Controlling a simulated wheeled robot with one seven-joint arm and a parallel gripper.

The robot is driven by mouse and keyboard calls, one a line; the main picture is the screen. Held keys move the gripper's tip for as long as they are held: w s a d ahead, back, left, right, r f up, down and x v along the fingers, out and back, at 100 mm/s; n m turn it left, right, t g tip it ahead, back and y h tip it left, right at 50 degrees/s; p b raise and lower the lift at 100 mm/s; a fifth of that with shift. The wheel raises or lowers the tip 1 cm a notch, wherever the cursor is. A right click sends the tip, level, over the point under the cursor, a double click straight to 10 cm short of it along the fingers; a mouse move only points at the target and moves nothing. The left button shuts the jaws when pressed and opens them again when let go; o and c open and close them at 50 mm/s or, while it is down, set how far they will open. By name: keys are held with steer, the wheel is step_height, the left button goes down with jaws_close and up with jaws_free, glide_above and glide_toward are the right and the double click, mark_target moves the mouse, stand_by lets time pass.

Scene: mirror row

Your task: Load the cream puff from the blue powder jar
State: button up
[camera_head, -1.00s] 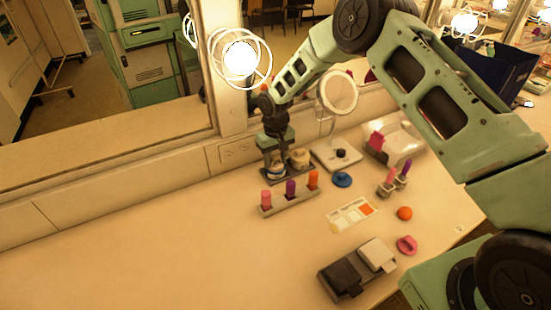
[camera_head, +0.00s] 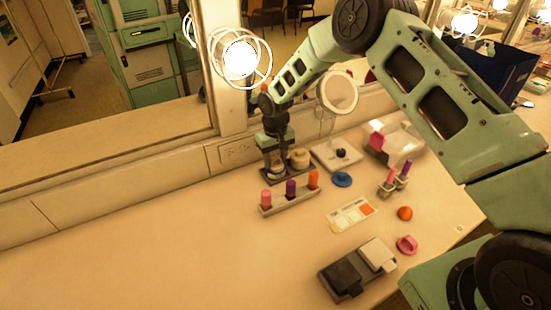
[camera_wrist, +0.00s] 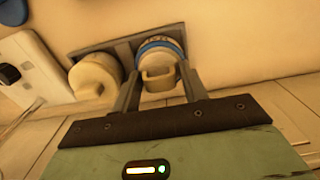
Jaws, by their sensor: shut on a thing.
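My gripper (camera_wrist: 158,88) is shut on the cream puff (camera_wrist: 158,79), with one finger on each side of its pale, squarish grip. The blue powder jar (camera_wrist: 160,45), pale with a blue rim band, is right behind the puff in the wrist view. The gripper hides part of the jar; I cannot tell whether the puff is in the jar or just above it. In the head view my gripper (camera_head: 274,163) points down over the jar (camera_head: 277,172), at the back of the table by the wall. A blue lid (camera_head: 342,180) lies apart to the right.
A cream jar (camera_wrist: 95,76) stands beside the blue jar on a dark tray (camera_wrist: 110,50). A lipstick rack (camera_head: 290,198) is in front. A round mirror (camera_head: 338,92), a card (camera_head: 352,215), an orange ball (camera_head: 405,213) and a pink puff (camera_head: 407,245) are rightward. The table's left is clear.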

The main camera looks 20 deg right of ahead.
steer(key=shift+r+p, duration=2)
steer(key=shift+r, duration=1.45)
